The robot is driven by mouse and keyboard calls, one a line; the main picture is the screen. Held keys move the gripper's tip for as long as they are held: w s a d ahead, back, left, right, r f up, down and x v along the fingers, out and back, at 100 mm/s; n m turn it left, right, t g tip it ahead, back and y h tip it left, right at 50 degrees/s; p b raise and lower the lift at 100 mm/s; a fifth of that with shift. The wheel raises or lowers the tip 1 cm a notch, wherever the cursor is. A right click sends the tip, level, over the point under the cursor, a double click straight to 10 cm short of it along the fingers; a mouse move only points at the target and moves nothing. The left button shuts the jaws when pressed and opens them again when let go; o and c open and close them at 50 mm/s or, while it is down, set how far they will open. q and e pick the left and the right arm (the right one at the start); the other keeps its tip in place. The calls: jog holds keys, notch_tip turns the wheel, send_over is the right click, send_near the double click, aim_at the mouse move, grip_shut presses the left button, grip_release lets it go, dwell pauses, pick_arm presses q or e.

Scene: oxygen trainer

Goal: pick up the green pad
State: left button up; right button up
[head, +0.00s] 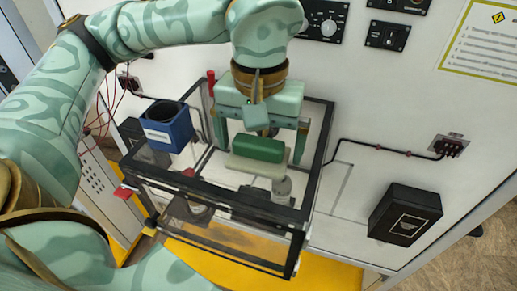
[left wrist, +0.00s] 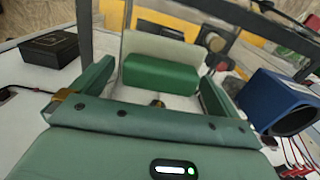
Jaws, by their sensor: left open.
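The green pad (head: 258,149) lies inside the dark-edged clear case, against a pale block (head: 256,166). In the left wrist view the green pad (left wrist: 160,76) shows between the two fingers, with the pale block (left wrist: 165,47) behind it. My left gripper (head: 260,146) is open, its fingers on either side of the pad. In the left wrist view my left gripper (left wrist: 156,84) shows gaps between each finger and the pad, and it holds nothing. I cannot tell the exact height of the fingertips against the pad. My right gripper is not in view.
The clear case has dark rails (head: 318,160) around the gripper. A blue box (head: 168,127) with a round opening stands at the left. A black box (head: 404,214) is on the white panel at the right. Thin red wires (head: 103,112) hang at the left.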

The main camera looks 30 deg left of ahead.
aim_at(260, 137)
pick_arm(q)
jog(key=c, duration=0.8)
jog(key=shift+r, duration=0.1)
jog(key=shift+r, duration=0.2)
notch_tip(260, 137, up, 3)
jog(key=shift+f+b, duration=0.2)
jog(key=shift+b, duration=0.15)
jog(key=s+a+r, duration=0.1)
jog(key=s+r, duration=0.2)
jog(key=s, duration=0.1)
jog(key=s+a+r, duration=0.1)
jog(key=s+r, duration=0.2)
jog(key=s, duration=0.2)
jog(key=s+a+r, duration=0.1)
jog(key=s+r, duration=0.3)
jog(key=shift+s+a+b, duration=0.3)
jog(key=shift+s+a, duration=0.05)
jog(key=shift+o, duration=0.4)
jog(key=shift+f, duration=0.1)
